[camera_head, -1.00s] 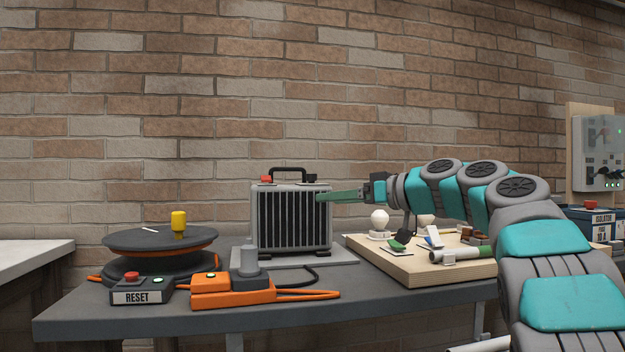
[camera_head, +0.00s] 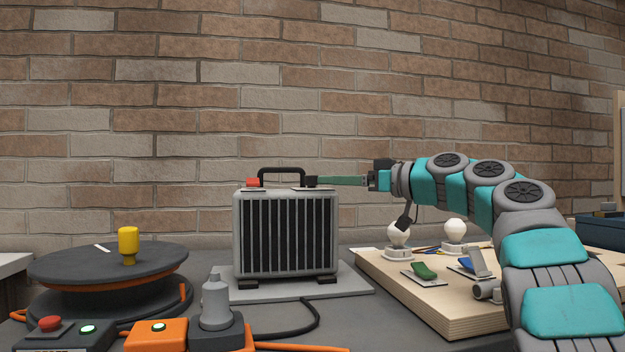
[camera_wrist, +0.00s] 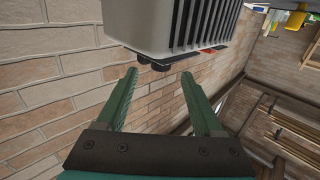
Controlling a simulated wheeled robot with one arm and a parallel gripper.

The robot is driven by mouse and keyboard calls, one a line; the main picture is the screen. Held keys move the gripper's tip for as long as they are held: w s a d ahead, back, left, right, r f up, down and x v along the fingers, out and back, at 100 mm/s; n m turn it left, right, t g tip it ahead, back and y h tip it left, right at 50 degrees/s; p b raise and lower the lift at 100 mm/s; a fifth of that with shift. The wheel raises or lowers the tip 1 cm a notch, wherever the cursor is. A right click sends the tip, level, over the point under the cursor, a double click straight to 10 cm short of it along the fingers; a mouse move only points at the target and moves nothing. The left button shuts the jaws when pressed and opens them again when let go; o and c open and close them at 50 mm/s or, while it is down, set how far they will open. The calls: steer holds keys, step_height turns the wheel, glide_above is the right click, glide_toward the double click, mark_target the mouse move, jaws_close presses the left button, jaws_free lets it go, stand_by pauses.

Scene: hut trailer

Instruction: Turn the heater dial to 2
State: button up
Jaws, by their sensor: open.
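The heater (camera_head: 286,235) is a grey box with a black grille, standing on a grey plate on the bench. A small black knob, apparently the dial (camera_head: 311,181), sits on its top at the right, beside the black carry handle (camera_head: 281,171). My gripper (camera_head: 322,181) is level with the heater top and reaches in from the right, its fingertips right by the knob. In the wrist view the heater (camera_wrist: 170,22) hangs upside down, and dark round parts on its top lie just ahead of my open, empty fingers (camera_wrist: 158,75). The dial's numbers and pointer cannot be read.
A red part (camera_head: 253,183) is on the heater's top left. A cable reel (camera_head: 100,265) with a yellow knob, a red-button box (camera_head: 62,330) and an orange socket (camera_head: 157,334) are at left. A wooden board (camera_head: 440,312) with bulbs lies under my arm.

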mark_target(312, 180)
steer(key=p+x, duration=0.2)
steer(key=x, duration=0.3)
steer(key=shift+a+r, duration=0.1)
steer(key=shift+r, duration=0.1)
steer(key=shift+p+x, duration=0.3)
steer(key=shift+x, duration=0.5)
steer(key=shift+f, duration=0.15)
jaws_close()
